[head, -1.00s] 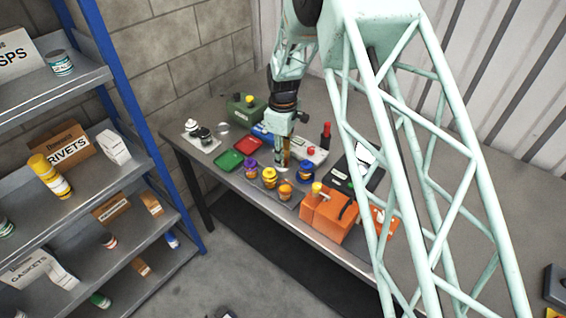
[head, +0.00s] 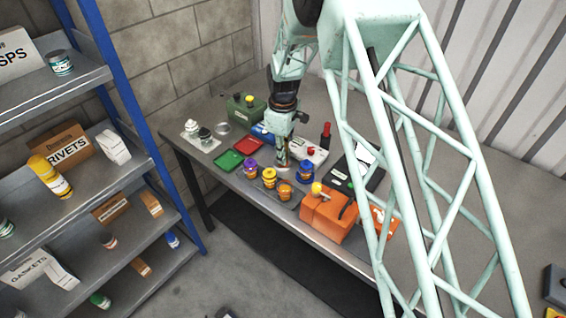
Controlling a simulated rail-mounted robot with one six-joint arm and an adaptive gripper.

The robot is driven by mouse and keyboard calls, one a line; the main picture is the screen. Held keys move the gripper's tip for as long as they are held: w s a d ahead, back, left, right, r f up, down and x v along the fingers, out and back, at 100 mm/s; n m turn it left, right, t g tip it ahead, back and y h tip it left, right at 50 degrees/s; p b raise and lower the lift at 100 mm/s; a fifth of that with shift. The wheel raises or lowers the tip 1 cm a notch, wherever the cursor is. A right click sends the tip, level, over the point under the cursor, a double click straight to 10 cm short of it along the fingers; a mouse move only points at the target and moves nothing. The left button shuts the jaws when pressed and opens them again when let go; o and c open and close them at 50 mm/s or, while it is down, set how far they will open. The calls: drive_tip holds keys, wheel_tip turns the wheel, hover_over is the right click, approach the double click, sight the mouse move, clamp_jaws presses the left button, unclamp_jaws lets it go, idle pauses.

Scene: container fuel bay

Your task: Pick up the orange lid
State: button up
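Several small amber jars with coloured lids stand near the front edge of the table. The orange lid (head: 285,188) is on the front right jar, close to the orange box. A yellow lid (head: 269,173), a purple lid (head: 250,163) and a blue lid (head: 306,166) are on the jars around it. My gripper (head: 282,163) points down just behind the yellow and orange lids, between the purple and blue ones. It looks apart from the orange lid. The fingers are too small to tell whether they are open.
The orange box (head: 328,214) with a yellow cap stands right of the jars. Green (head: 229,160) and red (head: 248,146) trays lie to the left. Behind are a green can (head: 246,113), a white case (head: 310,155) and a dark red bottle (head: 325,134). Shelving (head: 110,180) stands left of the table (head: 190,150).

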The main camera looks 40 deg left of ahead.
drive_tip(key=shift+r, duration=0.1)
wheel_tip(320, 180, up, 10)
drive_tip(key=shift+b, duration=0.3)
idle(0.6)
idle(0.6)
